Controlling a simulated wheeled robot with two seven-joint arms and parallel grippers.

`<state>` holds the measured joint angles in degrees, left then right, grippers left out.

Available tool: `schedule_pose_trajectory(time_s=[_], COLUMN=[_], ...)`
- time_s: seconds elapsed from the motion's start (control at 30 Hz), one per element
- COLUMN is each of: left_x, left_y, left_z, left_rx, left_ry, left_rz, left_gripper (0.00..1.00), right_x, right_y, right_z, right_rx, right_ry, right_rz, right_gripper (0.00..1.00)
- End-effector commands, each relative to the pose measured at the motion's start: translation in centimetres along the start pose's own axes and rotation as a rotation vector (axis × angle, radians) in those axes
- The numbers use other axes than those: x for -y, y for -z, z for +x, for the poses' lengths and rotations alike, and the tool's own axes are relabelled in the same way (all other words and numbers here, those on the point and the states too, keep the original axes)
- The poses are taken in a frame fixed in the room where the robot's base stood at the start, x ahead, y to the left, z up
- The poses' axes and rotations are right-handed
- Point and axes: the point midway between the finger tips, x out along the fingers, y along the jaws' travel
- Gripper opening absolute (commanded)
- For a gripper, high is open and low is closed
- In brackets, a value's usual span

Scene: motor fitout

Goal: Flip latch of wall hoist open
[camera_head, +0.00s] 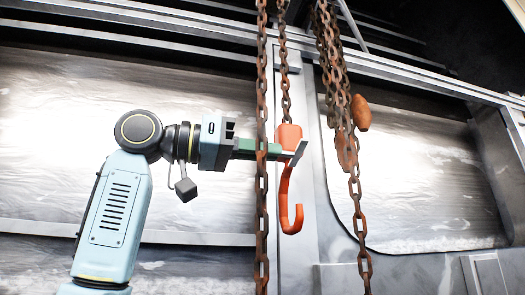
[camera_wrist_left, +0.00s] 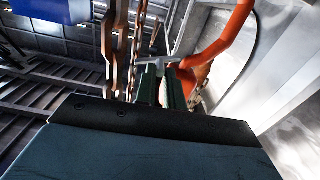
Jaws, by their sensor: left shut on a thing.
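The wall hoist's orange hook (camera_head: 291,200) hangs from a rusty chain (camera_head: 286,95), with its orange block (camera_head: 289,134) at the top and its curved tip at the bottom. My left gripper (camera_head: 276,150) comes in from the left at neck height and is shut on the latch; the fingers partly hide the grip. In the left wrist view, the green fingers (camera_wrist_left: 160,88) point at the orange hook (camera_wrist_left: 212,52), with a thin pale piece between them. My right gripper is not in view.
A long rusty chain (camera_head: 262,215) hangs in front of my left gripper, very near it. More rusty chains (camera_head: 335,75) hang to the right, beside a brown-orange knob (camera_head: 361,113). A grey metal post (camera_head: 312,215) and wall panels stand behind. Open space lies below the gripper.

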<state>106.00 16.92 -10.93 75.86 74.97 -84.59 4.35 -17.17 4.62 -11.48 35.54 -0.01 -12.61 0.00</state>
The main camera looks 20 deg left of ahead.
Motion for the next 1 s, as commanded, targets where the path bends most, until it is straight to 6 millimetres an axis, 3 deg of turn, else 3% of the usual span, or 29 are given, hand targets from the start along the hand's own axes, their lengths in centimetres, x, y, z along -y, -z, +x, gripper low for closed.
schedule_pose_trajectory(time_s=[0.3, 0.67, 0.7, 0.83, 1.0], left_x=[0.33, 0.38, 0.38, 0.38, 0.39], left_y=[0.77, 0.86, 0.86, 0.84, 0.81], left_z=[-0.02, -0.05, -0.05, -0.05, -0.03], left_rx=[-0.002, -0.003, -0.003, -0.002, -0.001], left_ry=[0.001, 0.0, 0.0, 0.0, 0.0], left_rz=[-0.254, -0.284, -0.284, -0.283, -0.283], left_gripper=[0.0, 0.0, 0.15, 0.32, 0.32], right_x=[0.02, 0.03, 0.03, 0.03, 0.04], right_y=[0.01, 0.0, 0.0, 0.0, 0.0], right_z=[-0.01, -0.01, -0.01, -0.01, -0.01], right_rx=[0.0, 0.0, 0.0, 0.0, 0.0], right_ry=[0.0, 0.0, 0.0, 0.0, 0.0], right_rz=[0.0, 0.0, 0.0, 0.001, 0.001], right_gripper=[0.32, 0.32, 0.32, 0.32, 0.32])
